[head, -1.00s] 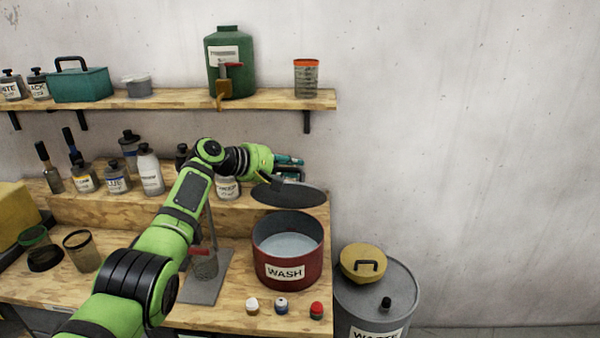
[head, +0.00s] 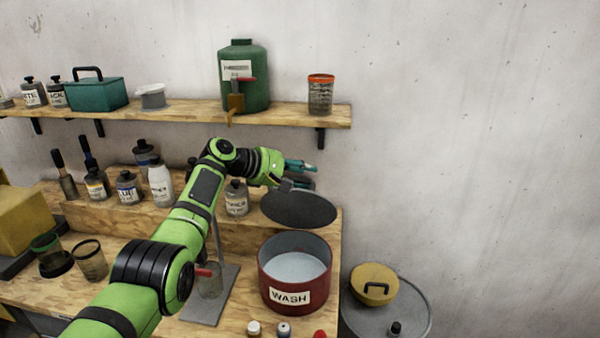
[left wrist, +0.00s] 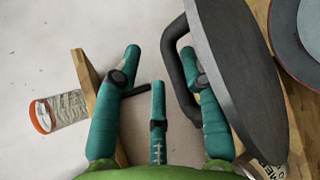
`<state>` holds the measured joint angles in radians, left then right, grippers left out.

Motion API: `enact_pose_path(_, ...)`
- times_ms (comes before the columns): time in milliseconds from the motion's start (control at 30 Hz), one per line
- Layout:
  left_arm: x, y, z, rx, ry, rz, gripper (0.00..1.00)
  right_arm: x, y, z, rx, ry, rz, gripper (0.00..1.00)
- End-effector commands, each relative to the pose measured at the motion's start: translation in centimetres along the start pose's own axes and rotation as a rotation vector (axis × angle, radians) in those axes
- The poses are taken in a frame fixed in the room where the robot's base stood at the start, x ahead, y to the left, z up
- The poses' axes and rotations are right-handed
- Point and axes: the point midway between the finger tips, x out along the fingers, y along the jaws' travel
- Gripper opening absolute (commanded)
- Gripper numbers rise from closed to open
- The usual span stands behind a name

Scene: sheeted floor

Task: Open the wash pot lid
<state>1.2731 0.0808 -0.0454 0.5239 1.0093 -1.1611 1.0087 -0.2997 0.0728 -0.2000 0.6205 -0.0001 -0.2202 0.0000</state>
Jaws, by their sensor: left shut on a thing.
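The wash pot (head: 280,294) is a dark red round pot labelled WASH on the lower bench. Its top is uncovered and pale liquid shows inside. Its dark grey round lid (head: 298,209) hangs tilted in the air above the pot's back rim, apart from it. My left gripper (head: 302,172) is above the lid and shut on its handle. In the left wrist view the black handle (left wrist: 172,62) passes between the teal fingers, with the lid (left wrist: 235,65) to the right. The pot's rim (left wrist: 275,48) shows at the top right there. My right gripper is not in view.
Behind are a raised ledge with bottles (head: 160,184) and a wall shelf (head: 180,118) holding a green jug (head: 258,95). A stand (head: 207,300) is left of the pot. A waste drum (head: 415,310) with a yellow lid (head: 374,288) stands right. Small capped jars are in front.

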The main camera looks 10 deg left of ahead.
Motion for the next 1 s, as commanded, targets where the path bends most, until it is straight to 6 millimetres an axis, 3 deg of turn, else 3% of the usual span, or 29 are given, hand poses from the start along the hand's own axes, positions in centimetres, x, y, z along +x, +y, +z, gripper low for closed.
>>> enact_pose_path(967,0.34,-0.34,-0.58,-0.01,0.013,0.012,0.0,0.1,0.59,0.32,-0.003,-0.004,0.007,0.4)
enact_pose_path(1000,0.33,-0.32,-0.59,-0.01,0.013,0.013,0.46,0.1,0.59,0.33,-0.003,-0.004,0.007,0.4)
